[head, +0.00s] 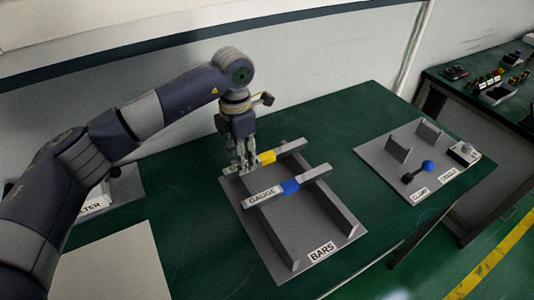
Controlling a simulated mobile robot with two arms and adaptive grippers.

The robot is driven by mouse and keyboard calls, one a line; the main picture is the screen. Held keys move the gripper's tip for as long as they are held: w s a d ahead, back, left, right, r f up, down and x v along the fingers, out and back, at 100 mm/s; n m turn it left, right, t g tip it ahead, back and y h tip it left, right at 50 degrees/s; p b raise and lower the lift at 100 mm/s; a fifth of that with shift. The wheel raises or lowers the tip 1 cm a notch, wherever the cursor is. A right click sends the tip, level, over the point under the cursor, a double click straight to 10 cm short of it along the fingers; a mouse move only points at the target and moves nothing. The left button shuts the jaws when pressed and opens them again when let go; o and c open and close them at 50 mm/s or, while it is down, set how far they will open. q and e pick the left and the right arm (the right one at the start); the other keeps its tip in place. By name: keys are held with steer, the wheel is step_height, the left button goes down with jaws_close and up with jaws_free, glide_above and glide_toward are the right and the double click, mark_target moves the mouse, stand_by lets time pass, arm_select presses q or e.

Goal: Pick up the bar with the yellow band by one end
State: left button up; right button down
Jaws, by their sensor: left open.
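The bar with the yellow band (267,157) lies across the far part of the grey rack labelled BARS (321,250). Its right end is bare, and its left part is partly hidden by my left gripper (245,167). That gripper points down with its open fingers at the left end of this bar. I cannot tell whether the fingers touch the bar. A second bar with a blue band (290,187) and a GAUGE label lies nearer on the same rack, roughly parallel and apart from the first. My right gripper is out of view.
To the right on the green table (350,115) is a grey plate with CLAMP and CRADLE labels, two upright brackets and a blue-knobbed lever (428,166). A pale panel (115,265) lies at the left front. A wall runs behind the table.

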arm_select(q)
steer(key=shift+f, duration=1.25)
steer(key=shift+c, duration=1.4)
jaws_close()
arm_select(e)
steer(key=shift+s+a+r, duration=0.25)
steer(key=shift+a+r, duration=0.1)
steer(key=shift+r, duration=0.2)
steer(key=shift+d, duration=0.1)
arm_select(q)
steer(key=shift+w+r, duration=0.1)
steer(key=shift+r, duration=0.05)
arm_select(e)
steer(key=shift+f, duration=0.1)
